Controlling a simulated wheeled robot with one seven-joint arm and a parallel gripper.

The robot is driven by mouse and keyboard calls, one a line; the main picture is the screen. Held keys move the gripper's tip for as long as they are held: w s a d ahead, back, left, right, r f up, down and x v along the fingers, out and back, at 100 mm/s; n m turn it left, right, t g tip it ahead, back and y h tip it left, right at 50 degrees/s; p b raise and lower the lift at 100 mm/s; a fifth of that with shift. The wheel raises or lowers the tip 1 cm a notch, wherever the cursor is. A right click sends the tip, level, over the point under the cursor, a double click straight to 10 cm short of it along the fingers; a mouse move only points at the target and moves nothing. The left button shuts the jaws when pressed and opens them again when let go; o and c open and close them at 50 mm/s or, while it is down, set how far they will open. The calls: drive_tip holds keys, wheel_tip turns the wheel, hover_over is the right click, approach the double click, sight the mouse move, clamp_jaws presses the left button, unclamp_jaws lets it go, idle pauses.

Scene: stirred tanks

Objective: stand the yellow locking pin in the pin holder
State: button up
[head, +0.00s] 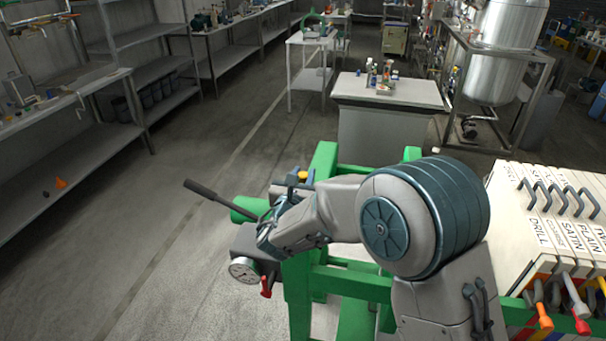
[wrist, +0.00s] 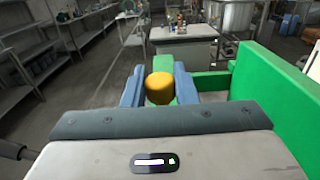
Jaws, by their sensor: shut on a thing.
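The yellow locking pin shows as a rounded yellow head (wrist: 159,88) between the two blue fingers of my gripper (wrist: 159,82) in the wrist view. The fingers are shut on it, one on each side. In the head view, a small yellow part of the pin (head: 303,174) shows at my gripper (head: 300,178), over the green frame. The pin's lower part is hidden, so I cannot tell whether its end touches anything. I cannot make out the pin holder in either view.
A green frame (head: 297,290) stands below my arm, with a dark lever (head: 215,195), a gauge (head: 243,270) and a red handle (head: 266,287) beside it. White labelled panels (head: 550,215) stand at right. A grey-topped bench (head: 388,91) stands ahead. The floor at left is clear.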

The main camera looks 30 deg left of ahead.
drive_tip(key=shift+f+b, duration=2.4)
drive_tip(key=shift+b, duration=0.1)
drive_tip(key=o, duration=1.1)
drive_tip(key=shift+c, duration=0.2)
drive_tip(key=shift+s, duration=0.1)
drive_tip(key=b+v, duration=0.3)
drive_tip(key=v, duration=1)
drive_tip(key=shift+s+b, duration=0.35)
drive_tip(key=shift+d, duration=0.1)
